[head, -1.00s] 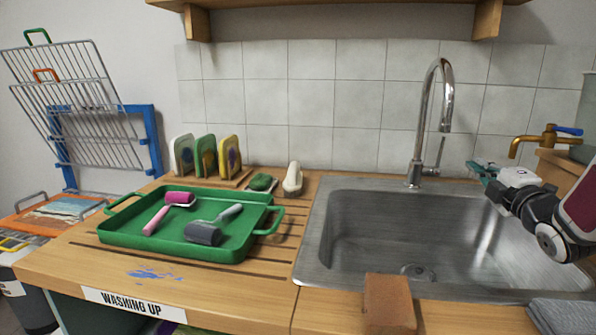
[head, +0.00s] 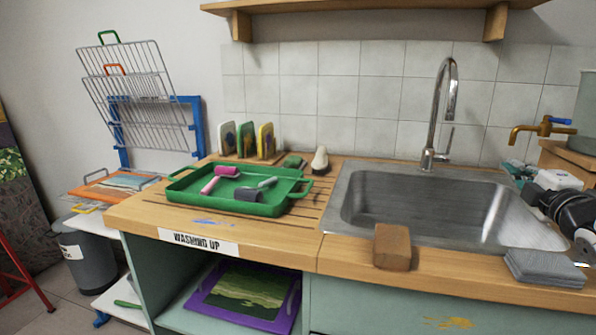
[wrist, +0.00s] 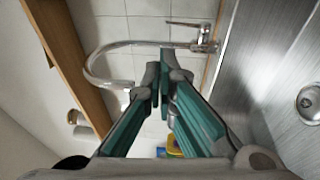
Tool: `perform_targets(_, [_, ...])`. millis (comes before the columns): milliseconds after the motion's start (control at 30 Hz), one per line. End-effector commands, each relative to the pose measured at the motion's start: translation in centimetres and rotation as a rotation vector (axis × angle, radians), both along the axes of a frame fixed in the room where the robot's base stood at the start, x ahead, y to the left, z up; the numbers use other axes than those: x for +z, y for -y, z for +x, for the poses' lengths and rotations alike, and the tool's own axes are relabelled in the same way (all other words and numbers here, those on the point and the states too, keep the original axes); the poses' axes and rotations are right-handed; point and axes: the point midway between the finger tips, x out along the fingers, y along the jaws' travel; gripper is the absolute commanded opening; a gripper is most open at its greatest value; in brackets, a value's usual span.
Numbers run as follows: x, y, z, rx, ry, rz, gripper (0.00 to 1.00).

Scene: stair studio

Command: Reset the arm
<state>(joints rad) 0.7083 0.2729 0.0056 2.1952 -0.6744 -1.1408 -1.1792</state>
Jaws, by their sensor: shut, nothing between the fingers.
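My gripper (wrist: 159,88) is shut and empty, its green-sided fingers meeting at the tips in the wrist view. In the head view my gripper (head: 522,170) shows small at the right edge, above the right side of the steel sink (head: 372,178). My arm runs out of the picture there. The chrome tap (head: 430,150) stands behind the sink, to the left of my gripper. In the wrist view the tap (wrist: 95,50) appears turned sideways beyond the fingers, apart from them as far as I can tell.
A green tray (head: 185,202) with two rollers sits on the wooden counter. A brown block (head: 392,247) and a grey cloth (head: 545,268) lie along the front edge. A brass tap (head: 540,128) is at the right. A shelf (head: 360,5) hangs above.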

Motion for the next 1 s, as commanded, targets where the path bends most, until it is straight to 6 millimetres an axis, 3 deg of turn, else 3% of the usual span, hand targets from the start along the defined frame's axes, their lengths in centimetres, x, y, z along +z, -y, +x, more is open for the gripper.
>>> perform_targets(367, [-0.2, -1.7, -0.1, -0.056, -0.111, 0.119, 0.00])
perform_targets(633, [-0.8, -4.2, -1.8, -0.154, -0.250, 0.304, 0.00])
perform_targets(767, [-1.6, -6.5, -4.2, -0.238, -0.352, 0.461, 0.00])
perform_targets(1000, [-4.5, -12.1, -12.1, -0.436, -0.564, 0.799, 0.00])
